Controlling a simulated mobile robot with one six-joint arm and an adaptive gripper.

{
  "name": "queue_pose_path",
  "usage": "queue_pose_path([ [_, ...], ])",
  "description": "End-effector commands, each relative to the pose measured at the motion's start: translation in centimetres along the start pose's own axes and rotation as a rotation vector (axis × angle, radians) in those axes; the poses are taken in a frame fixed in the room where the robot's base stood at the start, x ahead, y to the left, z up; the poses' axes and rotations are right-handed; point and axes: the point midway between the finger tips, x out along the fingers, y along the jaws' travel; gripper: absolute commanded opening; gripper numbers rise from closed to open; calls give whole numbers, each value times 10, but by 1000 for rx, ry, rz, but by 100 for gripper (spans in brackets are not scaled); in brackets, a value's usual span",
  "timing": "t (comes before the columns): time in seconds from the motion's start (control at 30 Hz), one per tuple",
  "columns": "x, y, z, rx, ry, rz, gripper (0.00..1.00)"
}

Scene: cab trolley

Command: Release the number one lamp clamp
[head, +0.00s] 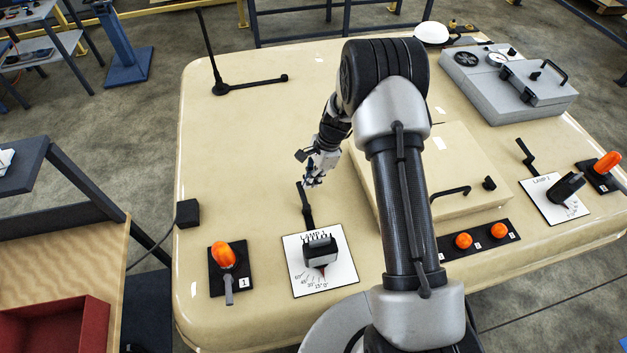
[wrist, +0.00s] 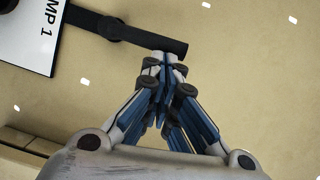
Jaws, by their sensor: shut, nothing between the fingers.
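The white LAMP 1 plate (head: 322,280) carries a black lamp block (head: 320,252) and an angle scale. A black clamp lever (head: 306,207) sticks out from the plate's far edge. In the wrist view the same lever (wrist: 135,33) runs from the LAMP 1 plate (wrist: 28,30) to a bar end near my fingertips. My gripper (head: 308,184) is shut and empty, at the lever's far end. In the wrist view its closed tips (wrist: 165,58) lie just beside the bar; I cannot tell whether they touch.
An orange-handled lever (head: 223,256) labelled 1 stands left of the plate. At right are orange buttons (head: 463,241), the second lamp plate (head: 553,205) and another orange handle (head: 607,162). A raised cream lid (head: 455,160) lies right of my gripper. The tabletop left of it is mostly clear.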

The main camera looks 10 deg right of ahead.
Motion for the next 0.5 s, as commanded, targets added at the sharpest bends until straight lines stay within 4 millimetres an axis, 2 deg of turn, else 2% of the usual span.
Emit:
queue_pose_path([
  [0.27,5,-6,10,-149,-1,46,0],
  [0.5,10,-12,26,-364,-1,112,0],
])
